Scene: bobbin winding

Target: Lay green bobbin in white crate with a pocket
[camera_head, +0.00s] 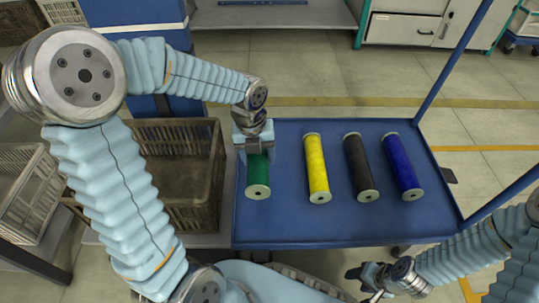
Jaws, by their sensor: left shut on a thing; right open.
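The green bobbin (258,175) has pale end flanges and is at the left end of the blue trolley top (300,225). My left gripper (254,148) reaches over from above and is shut on the bobbin's far part, hiding its far end. I cannot tell whether the bobbin touches the trolley top. A whitish slatted crate (42,205) stands at the far left, partly cut off by the picture edge and partly behind my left arm. Its pocket cannot be made out. My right gripper (372,278) is open and empty, low at the trolley's near edge.
A brown slatted crate (215,185) stands between the trolley and the whitish crate. Yellow (317,168), black (360,168) and blue (402,167) bobbins lie side by side right of the green one. Blue trolley posts rise at the right.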

